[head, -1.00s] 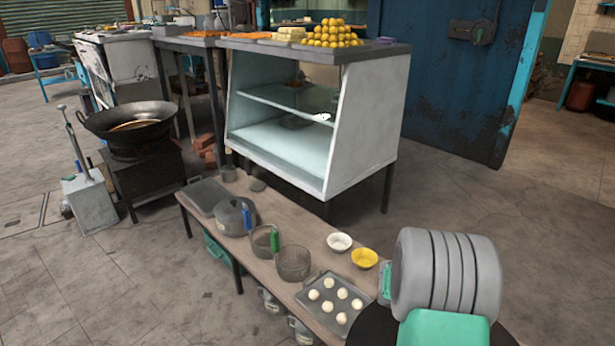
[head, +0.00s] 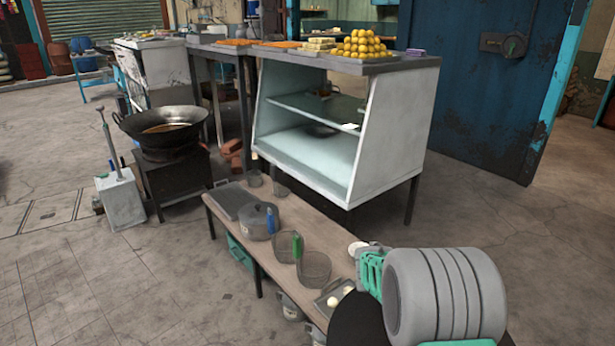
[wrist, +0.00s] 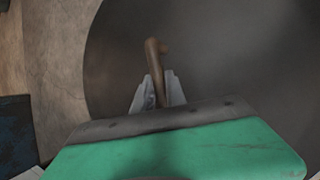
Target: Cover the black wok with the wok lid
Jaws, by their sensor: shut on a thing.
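The black wok (head: 194,130) sits on a dark square stove at the left in the head view, with brownish liquid inside it. The wok lid (wrist: 235,65) is a large dark disc with a brown handle (wrist: 154,62). My gripper (wrist: 158,90) is shut on that handle, one finger on each side. In the head view part of the dark lid (head: 358,318) shows below my arm, at the near end of the low table. My arm hides the rest of the lid and the fingers there. The lid is well apart from the wok.
A low brown table (head: 262,262) holds a grey lidded pot (head: 258,222), wire baskets (head: 314,268) and a tray of dough balls (head: 334,298). A glass-fronted cabinet (head: 395,140) stands behind it. A grey metal box with a pump (head: 121,200) stands beside the stove. Floor at front left is clear.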

